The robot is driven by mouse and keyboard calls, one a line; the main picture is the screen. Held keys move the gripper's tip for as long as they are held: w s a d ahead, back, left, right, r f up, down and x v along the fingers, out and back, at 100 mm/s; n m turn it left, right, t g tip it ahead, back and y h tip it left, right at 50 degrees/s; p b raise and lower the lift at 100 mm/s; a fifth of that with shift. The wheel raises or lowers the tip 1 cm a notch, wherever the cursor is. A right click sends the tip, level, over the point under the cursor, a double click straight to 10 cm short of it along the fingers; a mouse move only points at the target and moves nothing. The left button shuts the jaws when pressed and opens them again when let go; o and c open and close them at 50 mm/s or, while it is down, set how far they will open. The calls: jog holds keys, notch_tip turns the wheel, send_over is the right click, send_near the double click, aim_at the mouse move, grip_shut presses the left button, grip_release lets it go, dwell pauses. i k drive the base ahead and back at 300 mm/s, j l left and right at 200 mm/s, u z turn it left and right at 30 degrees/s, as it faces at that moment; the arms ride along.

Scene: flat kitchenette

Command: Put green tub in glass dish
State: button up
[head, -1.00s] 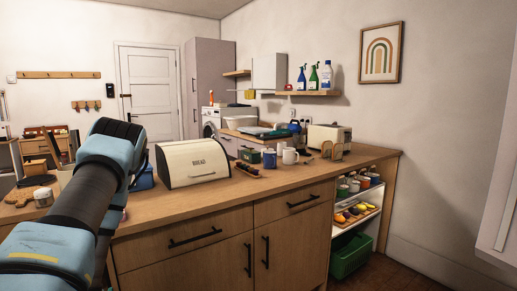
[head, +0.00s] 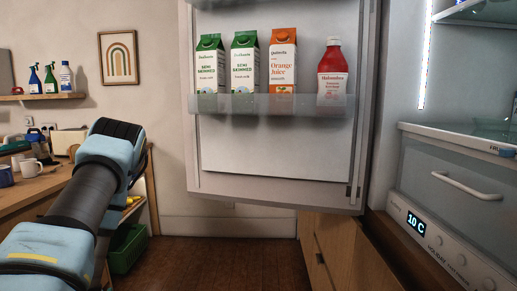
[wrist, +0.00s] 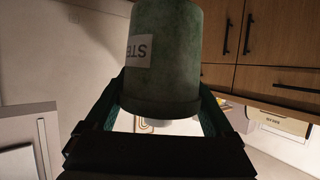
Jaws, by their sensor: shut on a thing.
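My gripper (wrist: 160,115) is shut on the green tub (wrist: 175,70) in the wrist view. The tub is a dark green cylinder with a pale label, part of whose lettering shows, and it sits between the two fingers. In the head view my arm reaches up at the left, but the gripper and the tub do not show there. I see no glass dish that I can make out for certain.
An open fridge door (head: 275,155) with cartons and a red bottle (head: 330,75) fills the middle. The fridge drawer (head: 455,185) is at the right. The counter (head: 45,190) and a green crate (head: 127,248) are at the left. Wooden floor (head: 220,265) is clear in front.

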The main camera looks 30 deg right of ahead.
aim_at(497, 128)
jog(key=i+j+z, duration=0.1)
jog(key=z, duration=1.65)
jog(key=i+j, duration=0.05)
jog(key=j, duration=0.05)
